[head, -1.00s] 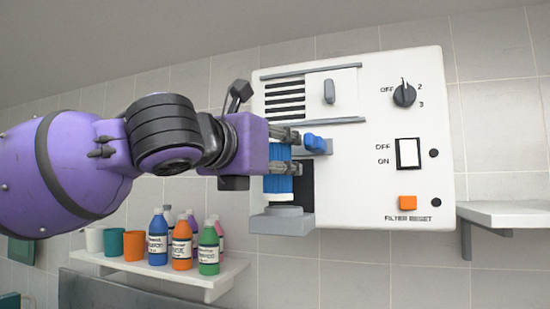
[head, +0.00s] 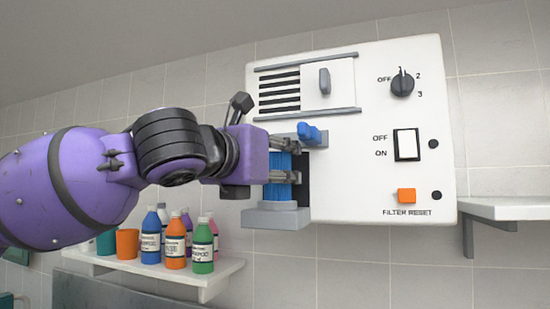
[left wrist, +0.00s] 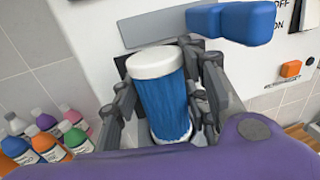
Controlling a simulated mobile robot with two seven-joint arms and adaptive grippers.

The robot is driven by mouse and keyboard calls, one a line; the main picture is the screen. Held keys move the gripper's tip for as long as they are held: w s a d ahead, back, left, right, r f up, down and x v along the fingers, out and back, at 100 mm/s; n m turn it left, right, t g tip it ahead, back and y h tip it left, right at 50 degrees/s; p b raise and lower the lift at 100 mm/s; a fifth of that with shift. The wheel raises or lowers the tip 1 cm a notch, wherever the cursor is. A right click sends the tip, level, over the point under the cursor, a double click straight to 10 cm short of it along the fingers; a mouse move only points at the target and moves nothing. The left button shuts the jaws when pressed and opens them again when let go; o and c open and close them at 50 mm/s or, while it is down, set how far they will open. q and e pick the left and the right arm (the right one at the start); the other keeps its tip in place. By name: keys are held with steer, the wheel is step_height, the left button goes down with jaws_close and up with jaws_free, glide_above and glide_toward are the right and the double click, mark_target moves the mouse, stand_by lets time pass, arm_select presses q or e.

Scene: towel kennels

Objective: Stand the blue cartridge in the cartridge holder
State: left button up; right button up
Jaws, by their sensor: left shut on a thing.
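The blue cartridge (head: 279,190) is upright between the fingers of my left gripper (head: 282,160), which is shut on it. In the left wrist view the ribbed blue cartridge (left wrist: 172,105) shows its white top cap, with a finger on each side. The grey cartridge holder (head: 275,217) juts from the lower left of the white wall panel. The cartridge's lower end is at the holder's top, over its middle; I cannot tell whether it is seated inside. The holder is mostly hidden in the left wrist view. My right gripper is not in view.
A blue lever (head: 309,133) on a grey mount sits just above the cartridge, close to my fingers. The white panel (head: 370,190) carries a knob, a switch and an orange button. A shelf (head: 215,275) with several bottles is at lower left; another shelf (head: 510,208) is at right.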

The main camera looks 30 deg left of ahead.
arm_select(q)
steer(key=o, duration=1.4)
steer(key=shift+s+d, duration=0.15)
steer(key=shift+s, duration=0.25)
steer(key=s, duration=1.1)
steer(key=shift+s+d, duration=0.1)
steer(key=shift+d, duration=0.3)
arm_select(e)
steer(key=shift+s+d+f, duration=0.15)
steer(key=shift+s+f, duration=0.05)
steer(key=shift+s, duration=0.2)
